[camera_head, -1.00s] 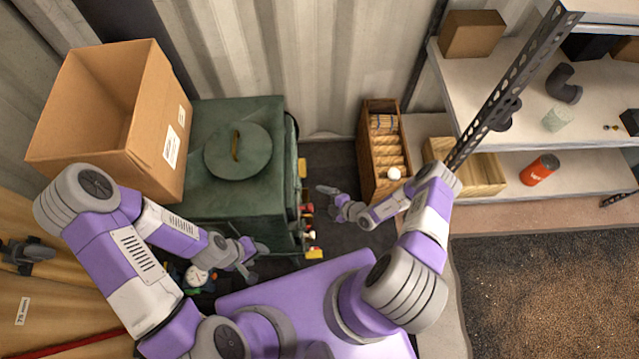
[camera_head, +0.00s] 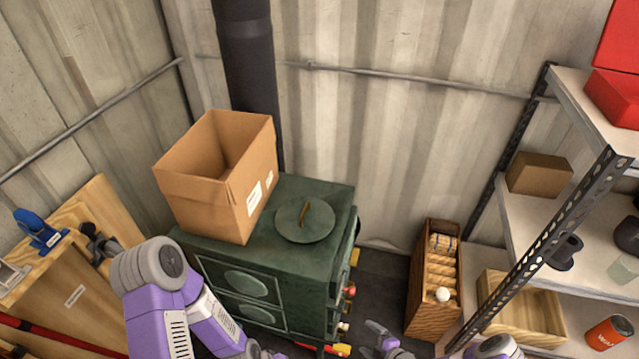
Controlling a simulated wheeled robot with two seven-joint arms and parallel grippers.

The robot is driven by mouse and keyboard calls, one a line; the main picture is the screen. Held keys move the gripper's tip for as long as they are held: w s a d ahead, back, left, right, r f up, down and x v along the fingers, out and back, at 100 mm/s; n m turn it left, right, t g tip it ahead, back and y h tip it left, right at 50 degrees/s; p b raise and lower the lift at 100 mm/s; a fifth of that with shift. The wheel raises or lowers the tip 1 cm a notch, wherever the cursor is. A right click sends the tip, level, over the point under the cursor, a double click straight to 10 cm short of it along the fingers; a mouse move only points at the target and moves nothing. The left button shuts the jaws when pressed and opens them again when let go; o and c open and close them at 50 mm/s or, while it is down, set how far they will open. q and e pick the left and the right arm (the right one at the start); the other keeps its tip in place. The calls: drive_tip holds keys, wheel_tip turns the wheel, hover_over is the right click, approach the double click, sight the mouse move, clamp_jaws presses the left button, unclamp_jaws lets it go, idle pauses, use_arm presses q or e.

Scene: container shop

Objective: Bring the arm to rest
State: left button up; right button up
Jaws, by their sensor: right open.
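My right gripper (camera_head: 373,338) is at the bottom edge, right of the green stove and left of the wooden crate. It is open, with nothing visible between its fingers. The right arm's forearm (camera_head: 495,348) shows at the lower right; the rest is cut off. My left arm (camera_head: 165,290) comes in at the lower left, in front of the stove. Only a bit of the left gripper (camera_head: 264,353) shows at the bottom edge, and its fingers are cut off.
A green stove (camera_head: 270,262) carries an open cardboard box (camera_head: 205,200) and a round lid (camera_head: 305,221). A wooden crate (camera_head: 421,310) holds rolls and a white ball (camera_head: 442,294). A metal-post shelf (camera_head: 525,215) stands right. A wooden board (camera_head: 75,300) stands left.

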drive_tip(key=s+a+r+n+g+y+p, duration=0.1)
drive_tip(key=s+a+r+n+g, duration=0.5)
drive_tip(key=n, duration=0.7)
drive_tip(key=s+a+r+n+g+p, duration=0.1)
drive_tip(key=s+a+r+n+g, duration=0.3)
drive_tip(key=s+n, duration=0.6)
use_arm(q)
wheel_tip(320, 180, up, 4)
drive_tip(key=shift+s+r+p, duration=0.1)
drive_tip(key=shift+s+p, duration=0.05)
drive_tip(key=shift+p, duration=1)
use_arm(e)
wheel_tip(320, 180, up, 11)
drive_tip(key=d+n+h, duration=0.1)
drive_tip(key=n+h, duration=0.1)
drive_tip(key=n, duration=1.1)
drive_tip(key=d+n+t+h, duration=0.1)
drive_tip(key=n+h, duration=0.1)
drive_tip(key=n, duration=1.2)
drive_tip(key=shift+w+d, duration=0.15)
drive_tip(key=shift+d, duration=0.1)
